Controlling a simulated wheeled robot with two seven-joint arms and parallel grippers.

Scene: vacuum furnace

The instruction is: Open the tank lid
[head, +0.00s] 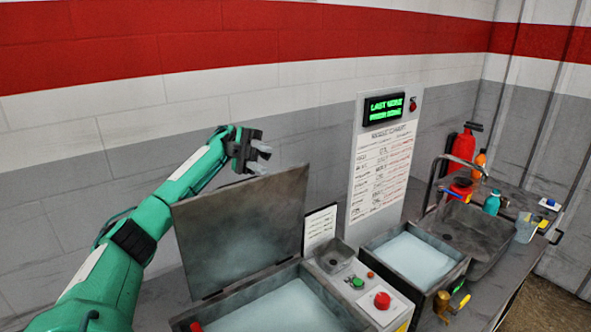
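The tank lid (243,228) is a dark grey metal plate. It stands raised, close to upright, at the back of the left tank (345,314). The tank is open at the top and shows a pale blue-white surface inside. My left gripper (262,158) is above and behind the top edge of the lid, with its fingers pointing right. The fingers look spread with nothing between them. I cannot tell whether the gripper touches the lid's edge. My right gripper is not in view.
A control panel with a red button (382,300) and a green button (357,282) sits right of the tank. A second open tank (412,262), a sink (470,232) and several bottles stand further right. A tall sign board (382,165) rises behind.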

